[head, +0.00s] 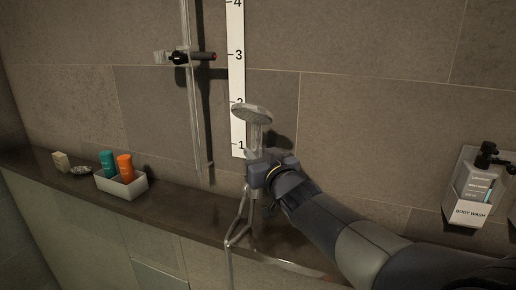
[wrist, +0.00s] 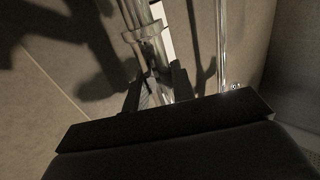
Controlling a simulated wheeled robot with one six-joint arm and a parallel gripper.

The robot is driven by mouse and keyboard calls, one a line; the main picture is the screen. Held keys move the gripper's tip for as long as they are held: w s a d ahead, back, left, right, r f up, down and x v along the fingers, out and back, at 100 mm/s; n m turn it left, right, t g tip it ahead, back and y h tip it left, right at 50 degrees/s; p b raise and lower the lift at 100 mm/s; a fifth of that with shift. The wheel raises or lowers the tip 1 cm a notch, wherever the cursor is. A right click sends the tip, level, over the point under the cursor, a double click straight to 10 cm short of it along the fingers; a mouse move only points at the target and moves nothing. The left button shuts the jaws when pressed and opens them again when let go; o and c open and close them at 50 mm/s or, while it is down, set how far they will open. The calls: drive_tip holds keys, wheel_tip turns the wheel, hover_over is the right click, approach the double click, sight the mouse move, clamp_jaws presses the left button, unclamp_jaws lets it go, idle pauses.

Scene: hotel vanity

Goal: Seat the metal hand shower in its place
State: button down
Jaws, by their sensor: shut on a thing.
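The metal hand shower (head: 252,114) stands roughly upright, its round head at the top and its hose hanging below. My gripper (head: 258,172) is shut on its handle, above the dark ledge. In the wrist view the shiny handle (wrist: 152,52) runs between the two dark fingers of my gripper (wrist: 158,88); its head is out of that view. A vertical metal rail (head: 193,100) is on the wall to the left, with a dark slider holder (head: 191,57) up on it. The hand shower is apart from the holder, lower and to its right.
A white strip with numbers (head: 237,60) runs up the wall behind the hand shower. On the ledge (head: 168,207) at left stand a white box (head: 122,186) with teal and orange bottles and a soap bar (head: 61,161). A body wash dispenser (head: 472,190) hangs at right.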

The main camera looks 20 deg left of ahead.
drive_tip(key=shift+w+f+h+p, duration=0.1)
drive_tip(key=shift+f+h+p, duration=0.2)
drive_tip(key=shift+f, duration=0.3)
drive_tip(key=shift+d, duration=0.2)
idle(0.5)
drive_tip(key=shift+r, duration=0.2)
drive_tip(key=shift+f, duration=0.15)
drive_tip(key=shift+f+b, duration=0.3)
drive_tip(key=shift+f, duration=0.05)
drive_tip(key=shift+f+b, duration=0.5)
drive_tip(key=shift+f, duration=0.1)
drive_tip(key=c, duration=1.1)
unclamp_jaws()
